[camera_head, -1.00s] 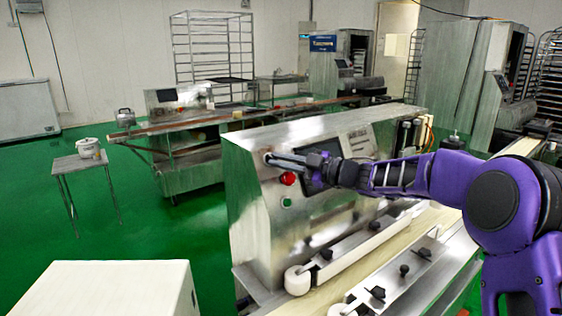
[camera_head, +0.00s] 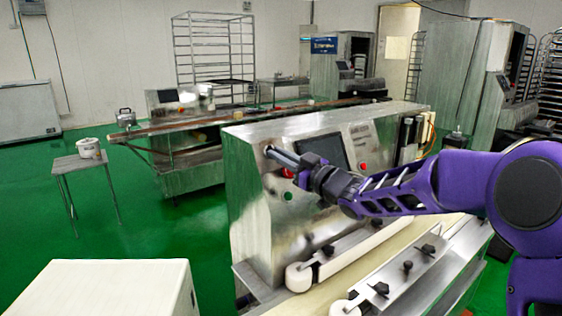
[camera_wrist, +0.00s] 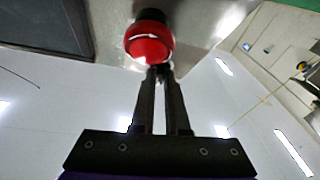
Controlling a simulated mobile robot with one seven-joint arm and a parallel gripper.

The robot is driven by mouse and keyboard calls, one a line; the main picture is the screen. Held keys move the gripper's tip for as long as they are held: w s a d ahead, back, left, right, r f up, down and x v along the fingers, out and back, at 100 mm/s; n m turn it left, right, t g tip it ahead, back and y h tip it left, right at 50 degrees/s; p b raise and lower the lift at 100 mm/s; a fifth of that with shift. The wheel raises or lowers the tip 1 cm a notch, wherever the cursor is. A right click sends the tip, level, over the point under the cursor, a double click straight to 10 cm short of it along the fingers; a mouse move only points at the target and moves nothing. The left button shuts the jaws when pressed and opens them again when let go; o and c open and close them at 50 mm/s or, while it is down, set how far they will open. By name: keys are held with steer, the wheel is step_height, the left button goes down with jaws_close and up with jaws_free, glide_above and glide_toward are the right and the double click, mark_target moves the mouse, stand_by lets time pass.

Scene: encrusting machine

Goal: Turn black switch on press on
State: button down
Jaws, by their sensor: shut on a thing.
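The press (camera_head: 250,190) is a steel machine in the middle of the head view. My gripper (camera_head: 269,151) is at the upper left of its front panel, with its fingers pointing up and left. The fingers are close together, shut on the small black switch, which the fingertips hide in the head view. In the wrist view my gripper (camera_wrist: 159,70) reaches up behind a red button, and the switch cannot be made out there.
The red button (camera_wrist: 150,45) is very close to my fingers; it also shows in the head view (camera_head: 287,172). A green button (camera_head: 289,196) is below it. A dark screen (camera_head: 322,150) is to the right. A white box (camera_head: 115,285) stands at the front left.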

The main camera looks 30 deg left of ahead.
steer(key=m+t+b, duration=0.1)
steer(key=m, duration=0.1)
steer(key=m+t+h+b, duration=0.1)
steer(key=m+t+b, duration=0.1)
steer(key=m, duration=0.1)
steer(key=shift+s+a+f+m+h, duration=0.1)
steer(key=shift+s+f+m+h, duration=0.2)
steer(key=shift+f, duration=0.05)
steer(key=m+t+b, duration=0.1)
steer(key=m, duration=0.1)
steer(key=m+t+h+b, duration=0.1)
steer(key=m, duration=0.1)
steer(key=shift+s+a+r+h, duration=0.1)
steer(key=shift+s+h, duration=0.05)
steer(key=shift+h, duration=0.15)
steer(key=m, duration=0.1)
steer(key=m+t+h, duration=0.1)
steer(key=m+h, duration=0.1)
steer(key=shift+s+a+r, duration=0.15)
steer(key=shift+r, duration=0.1)
steer(key=shift+r+m+t+h, duration=0.1)
steer(key=shift+m+t+h, duration=0.65)
steer(key=shift+m, duration=1.05)
steer(key=shift+m+h, duration=0.3)
steer(key=shift+h, duration=0.05)
steer(key=c, duration=0.9)
jaws_free()
